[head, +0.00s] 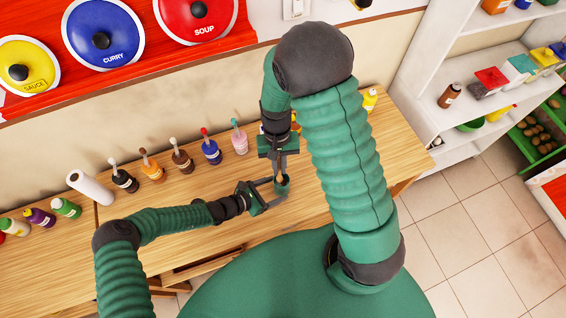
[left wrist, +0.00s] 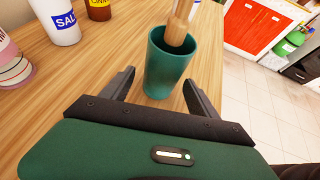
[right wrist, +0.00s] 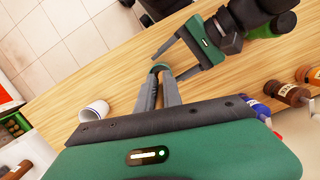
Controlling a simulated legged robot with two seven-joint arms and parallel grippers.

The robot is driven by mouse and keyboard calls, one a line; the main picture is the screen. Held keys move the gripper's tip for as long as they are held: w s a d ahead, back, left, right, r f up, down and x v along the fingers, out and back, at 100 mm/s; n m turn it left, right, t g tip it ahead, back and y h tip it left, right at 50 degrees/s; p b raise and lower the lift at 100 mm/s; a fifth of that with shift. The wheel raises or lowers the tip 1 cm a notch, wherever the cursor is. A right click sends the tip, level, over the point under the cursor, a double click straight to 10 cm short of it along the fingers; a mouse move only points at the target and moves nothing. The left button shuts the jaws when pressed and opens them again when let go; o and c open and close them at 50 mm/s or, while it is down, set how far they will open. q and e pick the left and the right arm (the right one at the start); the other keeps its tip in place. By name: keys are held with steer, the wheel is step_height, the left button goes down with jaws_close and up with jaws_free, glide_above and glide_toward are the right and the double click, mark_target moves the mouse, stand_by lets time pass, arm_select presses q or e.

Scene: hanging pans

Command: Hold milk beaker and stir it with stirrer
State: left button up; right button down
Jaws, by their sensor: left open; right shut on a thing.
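The green beaker (head: 283,187) stands on the wooden table; it fills the middle of the left wrist view (left wrist: 167,72). A wooden stirrer (left wrist: 180,24) reaches down into its mouth. My left gripper (head: 273,188) is open, with one finger on each side of the beaker and a gap visible in the left wrist view. My right gripper (head: 280,171) is shut on the stirrer above the beaker. In the right wrist view its fingers (right wrist: 158,78) hide most of the stirrer, and only a bit of the beaker (right wrist: 160,68) shows. The beaker's contents are hidden.
Several sauce bottles (head: 182,160) line the back of the table by the wall. A white roll (head: 91,187) lies at the left. A white cup (right wrist: 95,110) shows in the right wrist view. Shelves (head: 480,75) stand at the right. The table front left of the beaker is clear.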

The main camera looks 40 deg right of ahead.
arm_select(q)
steer(key=shift+d+f+b, duration=0.3)
steer(key=shift+d+f, duration=0.05)
steer(key=shift+d, duration=0.05)
steer(key=shift+d+f, duration=0.1)
steer(key=shift+d, duration=0.95)
steer(key=shift+c, duration=2)
steer(key=shift+a, duration=0.1)
steer(key=shift+c, duration=1.1)
steer(key=shift+a, duration=0.65)
steer(key=c, duration=0.7)
arm_select(e)
steer(key=shift+f, duration=0.5)
arm_select(q)
steer(key=shift+d, duration=0.65)
steer(key=o, duration=1.1)
steer(key=shift+a, duration=0.2)
arm_select(e)
steer(key=shift+d+f, duration=0.1)
steer(key=shift+d, duration=0.45)
arm_select(q)
steer(key=o, duration=0.4)
steer(key=shift+a, duration=0.3)
arm_select(e)
steer(key=shift+a, duration=0.35)
steer(key=shift+d, duration=0.1)
